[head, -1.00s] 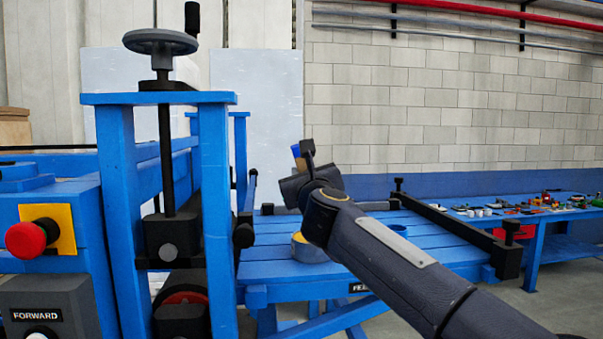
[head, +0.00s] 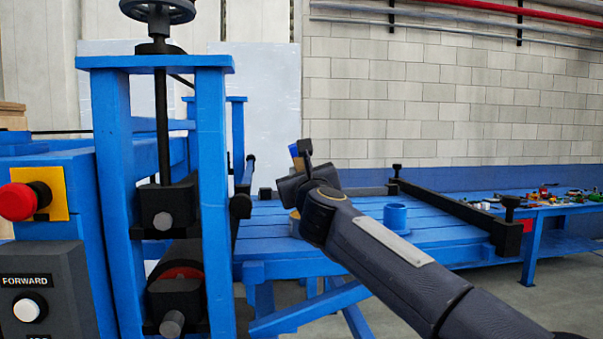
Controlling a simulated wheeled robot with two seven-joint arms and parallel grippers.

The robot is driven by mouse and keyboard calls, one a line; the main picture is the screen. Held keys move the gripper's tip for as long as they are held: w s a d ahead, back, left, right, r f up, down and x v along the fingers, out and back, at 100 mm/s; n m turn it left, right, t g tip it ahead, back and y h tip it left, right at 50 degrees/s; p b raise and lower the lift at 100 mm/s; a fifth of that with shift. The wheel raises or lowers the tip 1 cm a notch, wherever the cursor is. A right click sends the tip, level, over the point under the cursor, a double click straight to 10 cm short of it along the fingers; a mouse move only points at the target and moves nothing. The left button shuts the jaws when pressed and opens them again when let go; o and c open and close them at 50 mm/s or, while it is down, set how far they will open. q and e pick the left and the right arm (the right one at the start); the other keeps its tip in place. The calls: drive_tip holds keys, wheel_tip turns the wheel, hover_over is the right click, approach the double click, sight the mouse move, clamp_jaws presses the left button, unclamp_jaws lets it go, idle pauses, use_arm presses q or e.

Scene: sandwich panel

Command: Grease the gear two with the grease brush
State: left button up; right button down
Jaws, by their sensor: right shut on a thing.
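My right gripper (head: 302,161) is raised in the middle of the head view, at the end of my dark arm. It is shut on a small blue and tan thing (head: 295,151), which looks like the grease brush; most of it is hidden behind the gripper. It is apart from the blue press frame (head: 212,200) on the left. I cannot make out gear two; only black rollers and a dark red round part (head: 181,272) show inside the frame. A yellowish can (head: 294,224) on the blue table is mostly hidden by my arm. My left gripper is not in view.
The blue slatted table (head: 266,228) has a blue cup (head: 396,217) and a black rail (head: 455,208). A control box with a FORWARD button (head: 30,308) and a red stop button (head: 17,202) stand at the left. A cluttered bench (head: 560,207) is at the right.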

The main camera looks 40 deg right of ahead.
drive_tip(key=shift+f+b, duration=0.55)
drive_tip(key=shift+f, duration=0.1)
idle(1.4)
wheel_tip(320, 180, up, 7)
drive_tip(key=p, duration=0.7)
drive_tip(key=shift+r, duration=0.15)
idle(0.7)
